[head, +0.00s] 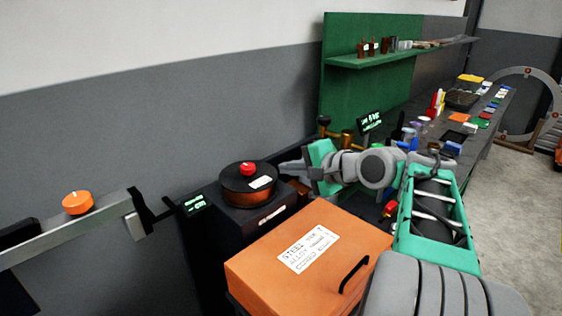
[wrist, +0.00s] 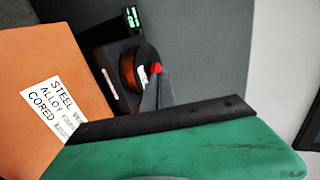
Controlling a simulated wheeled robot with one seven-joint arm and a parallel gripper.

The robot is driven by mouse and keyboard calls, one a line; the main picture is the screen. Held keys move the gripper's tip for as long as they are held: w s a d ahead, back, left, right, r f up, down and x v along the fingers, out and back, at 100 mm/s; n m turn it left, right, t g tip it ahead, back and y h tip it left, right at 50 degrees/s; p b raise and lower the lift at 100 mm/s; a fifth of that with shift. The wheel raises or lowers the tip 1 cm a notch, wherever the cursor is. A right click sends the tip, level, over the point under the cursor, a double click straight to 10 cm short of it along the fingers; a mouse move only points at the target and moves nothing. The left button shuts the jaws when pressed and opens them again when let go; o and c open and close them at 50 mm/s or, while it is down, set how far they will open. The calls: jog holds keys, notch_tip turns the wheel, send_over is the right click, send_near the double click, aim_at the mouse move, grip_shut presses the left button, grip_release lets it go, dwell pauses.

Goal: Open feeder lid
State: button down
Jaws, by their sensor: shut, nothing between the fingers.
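An orange box (head: 310,255) with a flat orange lid stands front centre in the head view. Its lid looks shut and carries a white label (head: 308,249) and a black bar handle (head: 353,275). Behind it, a copper-coloured drum (head: 250,195) with a black round lid (head: 236,181) and red knob (head: 247,169) sits on a dark unit; that lid also looks shut. My gripper (head: 282,168) is shut and empty, pointing left, just right of the drum. In the wrist view, my gripper (wrist: 156,94) overlaps the drum's edge near the red knob (wrist: 156,68); contact cannot be told.
A lit display (head: 195,204) stands left of the drum. A grey beam (head: 65,235) with an orange knob (head: 78,203) is at far left. A cluttered bench (head: 470,150) runs along the right back, under a green shelf (head: 385,58).

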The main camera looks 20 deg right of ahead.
jog(key=w, duration=0.2)
jog(key=a, duration=0.1)
jog(key=shift+w+r, duration=0.3)
jog(key=shift+w, duration=0.1)
dwell(1.0)
